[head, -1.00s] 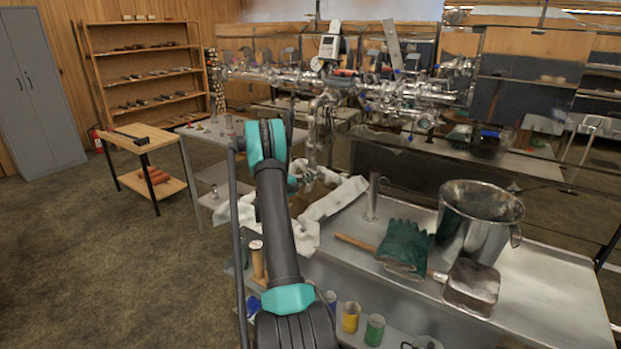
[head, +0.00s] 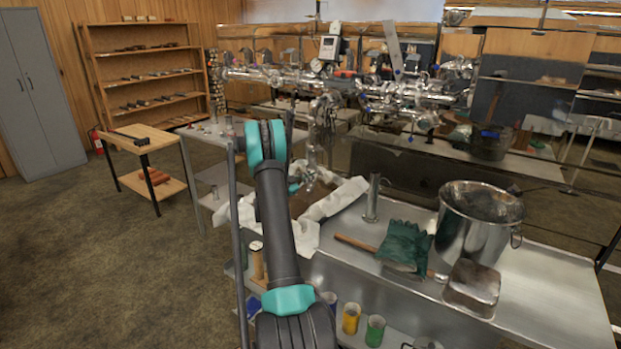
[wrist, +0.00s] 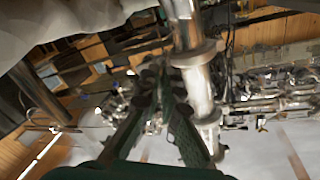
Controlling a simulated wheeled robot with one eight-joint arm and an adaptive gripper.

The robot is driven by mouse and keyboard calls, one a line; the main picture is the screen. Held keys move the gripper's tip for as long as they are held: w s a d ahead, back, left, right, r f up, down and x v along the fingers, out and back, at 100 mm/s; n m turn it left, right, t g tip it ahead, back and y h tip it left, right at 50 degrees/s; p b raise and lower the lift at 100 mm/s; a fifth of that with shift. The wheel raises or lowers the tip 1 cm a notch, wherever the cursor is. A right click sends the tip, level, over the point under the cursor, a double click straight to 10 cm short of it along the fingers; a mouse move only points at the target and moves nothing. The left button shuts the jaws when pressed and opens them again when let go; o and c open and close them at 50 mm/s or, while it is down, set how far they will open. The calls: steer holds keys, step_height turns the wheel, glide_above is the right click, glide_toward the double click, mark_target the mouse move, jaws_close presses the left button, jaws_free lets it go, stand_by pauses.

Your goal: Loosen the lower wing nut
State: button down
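The steel pipework (head: 385,90) runs across the middle of the head view, with a vertical pipe (head: 313,150) dropping from it. In the wrist view, a shiny vertical pipe (wrist: 186,30) with clamp-like collars (wrist: 195,55) stands just right of my gripper. I cannot pick out the lower wing nut for certain in either view. My gripper (wrist: 162,82) shows as two dark green fingers that converge beside the pipe, their tips close together. Whether anything sits between the tips is too blurred to tell. In the head view, my arm mostly hides the gripper.
White cloth (head: 335,198) lies near the vertical pipe. A small wooden table (head: 140,140) stands at left; the floor in front of it is clear.

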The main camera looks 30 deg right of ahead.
steer(key=shift+n, duration=1.6)
steer(key=c, duration=1.7)
jaws_free()
steer(key=shift+c, duration=0.2)
steer(key=shift+w+a, duration=0.1)
steer(key=s+a, duration=0.1)
steer(key=a, duration=1)
steer(key=shift+s+a, duration=0.35)
steer(key=shift+s, duration=0.05)
